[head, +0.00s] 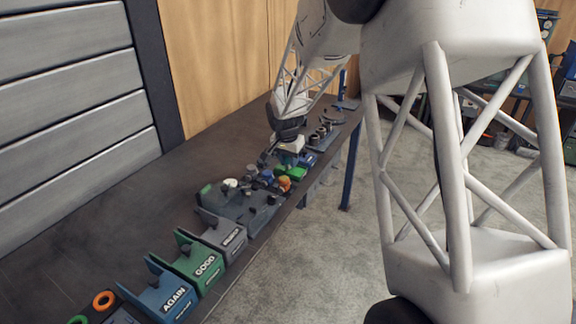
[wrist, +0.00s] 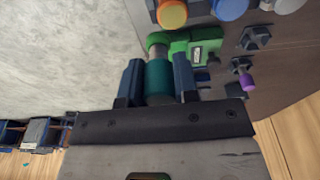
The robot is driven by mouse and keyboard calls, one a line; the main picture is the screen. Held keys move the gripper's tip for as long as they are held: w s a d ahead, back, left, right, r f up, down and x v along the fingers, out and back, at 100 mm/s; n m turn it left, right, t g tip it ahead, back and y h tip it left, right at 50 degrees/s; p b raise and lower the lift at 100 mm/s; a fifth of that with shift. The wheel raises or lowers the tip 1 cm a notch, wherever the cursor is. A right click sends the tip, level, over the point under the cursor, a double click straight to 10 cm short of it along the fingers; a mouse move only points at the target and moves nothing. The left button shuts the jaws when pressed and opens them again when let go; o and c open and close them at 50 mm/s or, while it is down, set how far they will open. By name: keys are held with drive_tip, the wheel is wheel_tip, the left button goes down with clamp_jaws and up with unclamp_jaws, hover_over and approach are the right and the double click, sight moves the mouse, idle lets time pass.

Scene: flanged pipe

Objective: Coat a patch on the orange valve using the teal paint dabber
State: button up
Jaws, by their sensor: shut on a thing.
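My gripper (wrist: 158,82) is shut on the teal paint dabber (wrist: 159,84), with one dark blue finger on each side of its teal body. A grey neck shows beyond the body, close to a green holder (wrist: 205,42) with a small label; I cannot tell whether the dabber still touches the holder. The orange valve (wrist: 172,14) is a round cap just beyond the holder in the wrist view. In the head view the orange valve (head: 285,183) is beside the green holder (head: 292,172), just below my gripper (head: 287,152); the dabber is not clear there.
Blue cap (wrist: 229,8) is right of the orange one. A small purple-tipped piece (wrist: 246,82) is on the bench. The bench edge is close to the valve.

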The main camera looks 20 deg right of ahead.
sight(287, 167)
drive_tip(key=shift+r, duration=2.25)
drive_tip(key=shift+d, duration=0.1)
drive_tip(key=shift+f, duration=0.1)
drive_tip(key=shift+f, duration=3.4)
drive_tip(key=shift+w+a+f, duration=0.35)
drive_tip(key=shift+a+f, duration=0.05)
drive_tip(key=shift+f, duration=0.15)
drive_tip(key=shift+s+d+r, duration=0.1)
drive_tip(key=shift+s+d, duration=0.35)
drive_tip(key=shift+d, duration=0.05)
drive_tip(key=shift+a+r, duration=0.1)
drive_tip(key=shift+r, duration=3.85)
